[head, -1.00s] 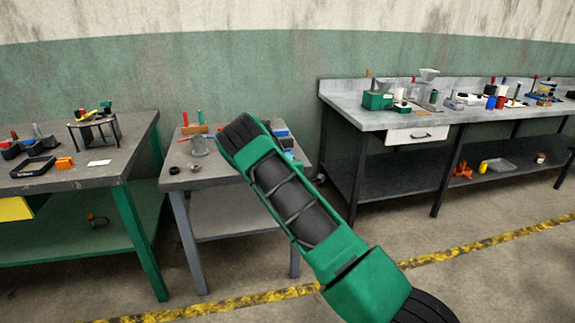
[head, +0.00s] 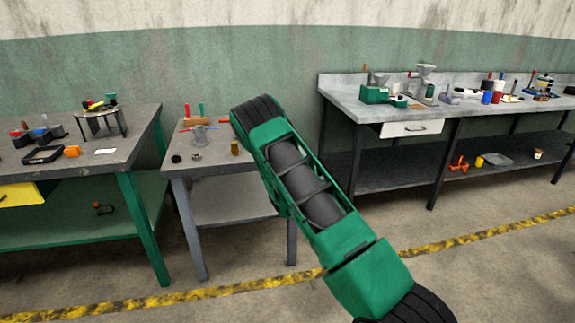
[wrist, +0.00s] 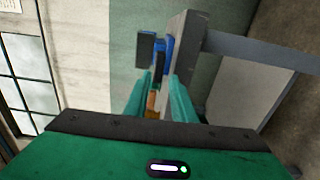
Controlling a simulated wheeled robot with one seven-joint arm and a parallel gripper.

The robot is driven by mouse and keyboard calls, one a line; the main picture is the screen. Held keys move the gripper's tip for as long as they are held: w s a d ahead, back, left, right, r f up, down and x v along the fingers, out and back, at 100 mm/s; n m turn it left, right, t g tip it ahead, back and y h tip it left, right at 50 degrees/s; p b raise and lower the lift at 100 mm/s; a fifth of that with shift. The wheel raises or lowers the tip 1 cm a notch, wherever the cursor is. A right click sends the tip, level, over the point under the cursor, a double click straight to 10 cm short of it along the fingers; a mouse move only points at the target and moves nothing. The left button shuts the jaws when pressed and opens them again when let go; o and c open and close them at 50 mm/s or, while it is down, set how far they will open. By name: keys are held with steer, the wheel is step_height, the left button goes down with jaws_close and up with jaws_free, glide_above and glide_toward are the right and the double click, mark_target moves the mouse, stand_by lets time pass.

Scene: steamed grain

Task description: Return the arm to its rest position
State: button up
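My green arm (head: 302,190) rises from the lower right of the head view and leans up and left in front of the right part of the small middle table (head: 210,162). My gripper is hidden in the head view. In the wrist view my gripper (wrist: 160,80) shows two green fingers standing apart, with no object clearly held between them. Beyond the fingers are a grey tabletop edge (wrist: 183,60), blue and dark items (wrist: 160,48) and a small orange-brown thing (wrist: 153,103).
A left bench (head: 120,150) and a long right bench (head: 350,103) carry many items. Open floor with a yellow line (head: 210,293) lies in front.

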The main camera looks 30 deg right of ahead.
steer(key=shift+s+d, duration=0.1)
steer(key=shift+d, duration=0.25)
steer(key=s+d+r+m+g+h, duration=0.5)
steer(key=s+d+r+m, duration=0.2)
steer(key=d+m, duration=0.15)
steer(key=s+d+r+m+g, duration=0.2)
steer(key=s+m+g, duration=0.1)
steer(key=s, duration=0.3)
steer(key=s+d+r+m+g, duration=0.1)
steer(key=s+m+g, duration=0.25)
steer(key=s, duration=0.35)
steer(key=s+a+r+m+g+y, duration=0.1)
steer(key=s+a+m+g+y, duration=0.1)
steer(key=s+a, duration=0.6)
steer(key=s+a+r+m+g+y, duration=0.2)
steer(key=s+a+y, duration=0.3)
steer(key=s, duration=1)
steer(key=s+a+r+m+g+y, duration=0.1)
steer(key=s+a+m+g+y, duration=0.1)
steer(key=s+a, duration=0.9)
steer(key=shift+s+r+y, duration=0.15)
steer(key=shift+s+y, duration=0.55)
steer(key=shift+s, duration=0.15)
steer(key=shift+w, duration=0.1)
